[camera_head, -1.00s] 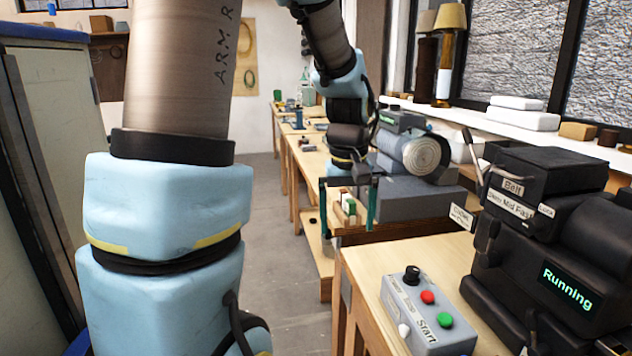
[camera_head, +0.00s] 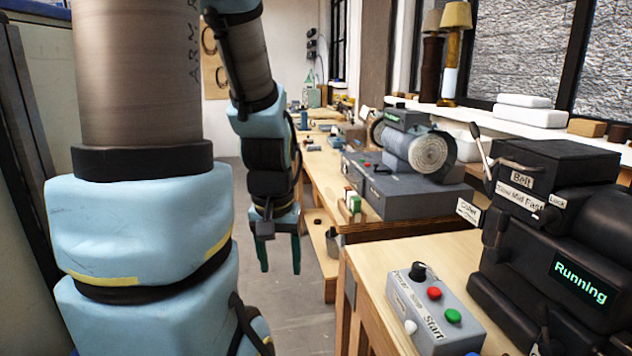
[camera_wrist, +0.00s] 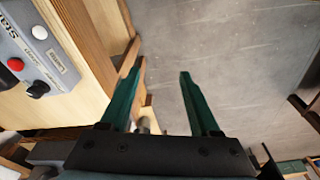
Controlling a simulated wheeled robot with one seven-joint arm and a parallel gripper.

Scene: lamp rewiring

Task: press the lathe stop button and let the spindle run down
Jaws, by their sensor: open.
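The lathe's control box (camera_head: 418,318) stands on the near bench. It carries a red button (camera_head: 434,293), a green button (camera_head: 453,316) beside the word Start, a black knob (camera_head: 417,271) and a white knob. The black lathe headstock (camera_head: 552,240) is behind it with a display (camera_head: 579,282) reading "Running". My gripper (camera_head: 281,268) hangs empty and open over the aisle, left of the bench and apart from the box. In the wrist view, my gripper (camera_wrist: 158,80) has its green fingers spread, with the red button (camera_wrist: 15,65) at the left edge.
A second bench (camera_head: 400,226) with a grey machine (camera_head: 415,185) and a wound roll stands behind the near bench. Lamps (camera_head: 455,50) and white blocks stand on the window sill. The aisle floor (camera_head: 235,235) is clear. The bench edge lies beside my gripper.

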